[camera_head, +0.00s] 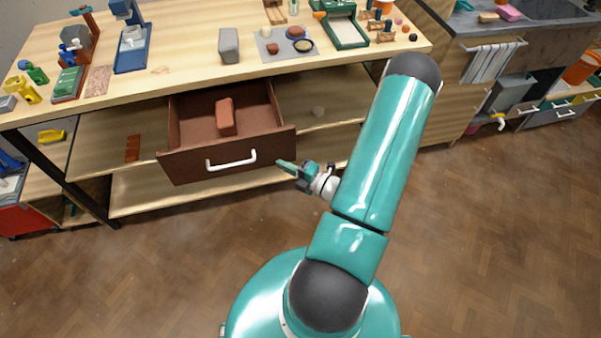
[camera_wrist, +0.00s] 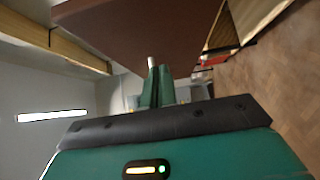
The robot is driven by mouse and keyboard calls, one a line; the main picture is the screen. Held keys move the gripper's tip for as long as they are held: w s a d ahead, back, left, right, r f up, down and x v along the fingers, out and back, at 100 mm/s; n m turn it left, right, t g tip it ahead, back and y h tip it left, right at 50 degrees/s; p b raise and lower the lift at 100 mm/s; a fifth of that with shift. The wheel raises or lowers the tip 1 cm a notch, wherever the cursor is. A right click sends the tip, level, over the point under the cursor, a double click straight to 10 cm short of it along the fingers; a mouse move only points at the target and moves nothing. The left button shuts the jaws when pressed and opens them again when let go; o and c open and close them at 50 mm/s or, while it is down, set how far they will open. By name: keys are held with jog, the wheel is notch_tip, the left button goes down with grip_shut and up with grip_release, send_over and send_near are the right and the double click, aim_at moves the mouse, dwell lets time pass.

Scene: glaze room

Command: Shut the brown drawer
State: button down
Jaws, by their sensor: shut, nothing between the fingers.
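The brown drawer (camera_head: 188,165) hangs under the wooden workbench and is pulled well out, its inside open to view. It has a white bar handle (camera_head: 231,160) on its front. A reddish-brown block (camera_head: 225,116) lies inside it. My gripper (camera_head: 281,164) is shut and empty, just right of the drawer front's right end in the head view; I cannot tell whether it touches. In the wrist view, the closed fingers (camera_wrist: 158,86) point toward the large brown drawer front (camera_wrist: 150,32), and a light bit, perhaps the handle, shows by their tips.
The workbench top (camera_head: 190,60) holds a grey block (camera_head: 228,46), a tile tray (camera_head: 285,46) and several tools. A lower shelf (camera_head: 150,198) runs beneath the drawer. A sink counter (camera_head: 530,35) stands at the right. The wooden floor in front is clear.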

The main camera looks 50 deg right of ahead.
aim_at(272, 151)
jog(key=shift+w+d, duration=0.55)
jog(key=shift+w, duration=0.2)
jog(key=shift+w+d, duration=0.55)
jog(key=shift+w, duration=0.2)
jog(key=shift+w, duration=0.1)
